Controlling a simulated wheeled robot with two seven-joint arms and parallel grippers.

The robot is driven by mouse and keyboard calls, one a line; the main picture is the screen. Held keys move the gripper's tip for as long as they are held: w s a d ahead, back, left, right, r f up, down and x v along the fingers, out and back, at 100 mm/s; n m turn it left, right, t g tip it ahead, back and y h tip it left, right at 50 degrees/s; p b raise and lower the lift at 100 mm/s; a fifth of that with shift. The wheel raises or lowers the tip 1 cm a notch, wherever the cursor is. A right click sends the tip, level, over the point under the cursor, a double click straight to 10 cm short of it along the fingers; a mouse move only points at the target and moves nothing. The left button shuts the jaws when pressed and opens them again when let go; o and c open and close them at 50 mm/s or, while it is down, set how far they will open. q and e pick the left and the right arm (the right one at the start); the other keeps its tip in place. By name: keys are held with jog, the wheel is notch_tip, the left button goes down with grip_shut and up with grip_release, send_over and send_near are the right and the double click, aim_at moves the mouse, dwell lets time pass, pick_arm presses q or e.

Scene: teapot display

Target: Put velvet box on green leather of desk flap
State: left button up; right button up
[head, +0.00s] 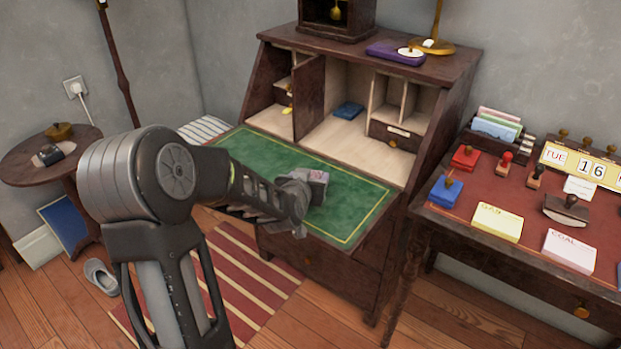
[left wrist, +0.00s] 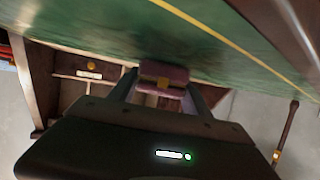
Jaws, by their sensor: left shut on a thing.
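The velvet box (head: 318,178) is small and dark, with a pinkish side. In the left wrist view the box (left wrist: 163,72) looks dusky purple with a small gold clasp. My left gripper (head: 303,193) is shut on it; both fingers (left wrist: 160,92) lie along its sides in the wrist view. The box is over the green leather (head: 265,165) of the lowered desk flap, around its middle. I cannot tell whether it touches the leather. My forearm and gripper hide part of the flap's front left. My right gripper is not in view.
The desk's cubbyholes, a small open door (head: 308,97) and a blue item (head: 348,110) lie behind the flap. A purple box (head: 396,53) and brass lamp (head: 433,45) stand on top. A red-topped table (head: 510,200) with stamps is close on the right. The flap's right part is clear.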

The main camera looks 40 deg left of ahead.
pick_arm(q)
jog(key=shift+f, duration=0.1)
jog(key=o, duration=1.4)
